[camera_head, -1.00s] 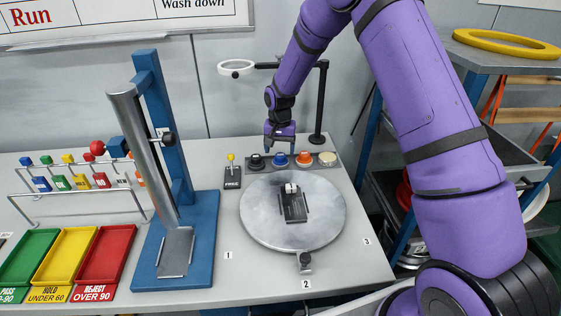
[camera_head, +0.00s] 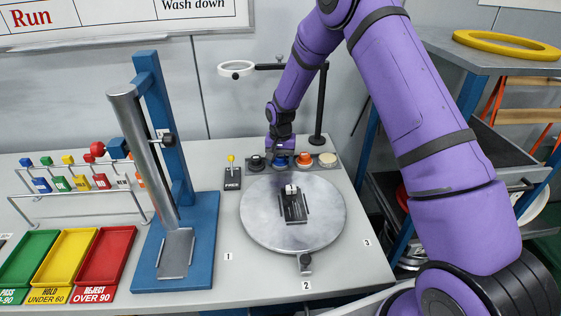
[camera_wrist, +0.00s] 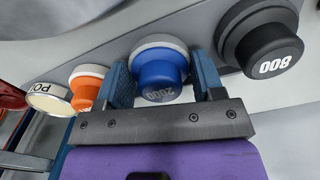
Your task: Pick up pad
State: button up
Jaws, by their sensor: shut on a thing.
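My gripper (camera_head: 281,155) is down at the row of round pads at the back of the bench. In the wrist view, its two fingers (camera_wrist: 162,72) close on either side of the blue pad (camera_wrist: 160,76), marked 2000. The blue pad has a white rim behind it and appears to sit in its place in the row. It is mostly hidden by the gripper in the head view. The black pad (camera_head: 257,162), marked 800, is on its left in the head view. The orange pad (camera_head: 304,160) and the cream pad (camera_head: 328,159) are on its right.
A round metal turntable (camera_head: 262,225) with a small fixture (camera_head: 293,208) lies in front of the pads. A small lever box (camera_head: 232,178) is left of them. A ring lamp on a black post (camera_head: 321,105) stands behind. A blue stand (camera_head: 205,250) is further left.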

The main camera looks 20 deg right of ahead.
notch_tip(320, 180, up, 10)
dwell(0.5)
